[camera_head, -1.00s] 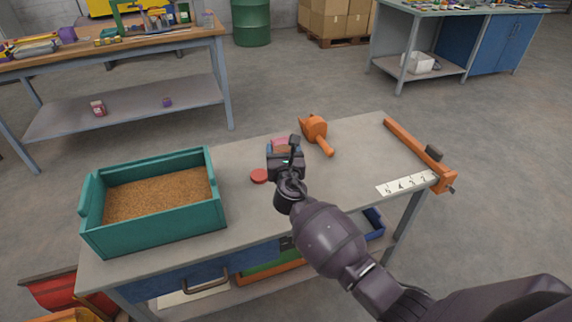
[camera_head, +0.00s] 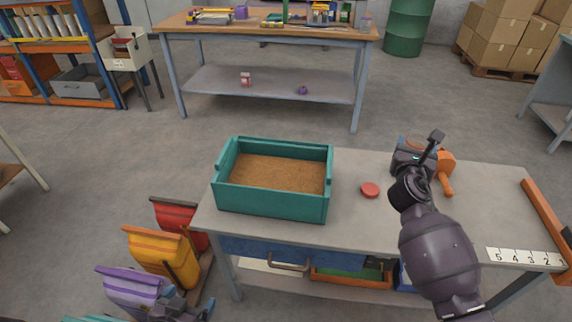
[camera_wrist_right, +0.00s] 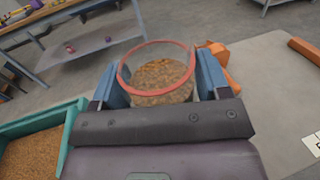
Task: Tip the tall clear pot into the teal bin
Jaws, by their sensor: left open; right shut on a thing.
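The tall clear pot (camera_wrist_right: 158,75) has a red rim and holds brown grain. It looks roughly upright between the blue fingers of my right gripper (camera_wrist_right: 160,85), which is shut on it. In the head view, my right gripper (camera_head: 414,158) is over the table's right half and hides most of the pot. I cannot tell how far the pot is above the table. The teal bin (camera_head: 270,198), part filled with brown grain, stands on the table to the left of that gripper, apart from it. My left gripper (camera_head: 190,306) is open and empty at the bottom left.
A red disc (camera_head: 370,190) lies on the table (camera_head: 360,225) between bin and pot. An orange scoop (camera_head: 446,172) lies just right of the gripper. An orange bar (camera_head: 545,222) and a number strip (camera_head: 522,258) are at the right. Red, yellow and purple containers (camera_head: 160,255) stand left of the table.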

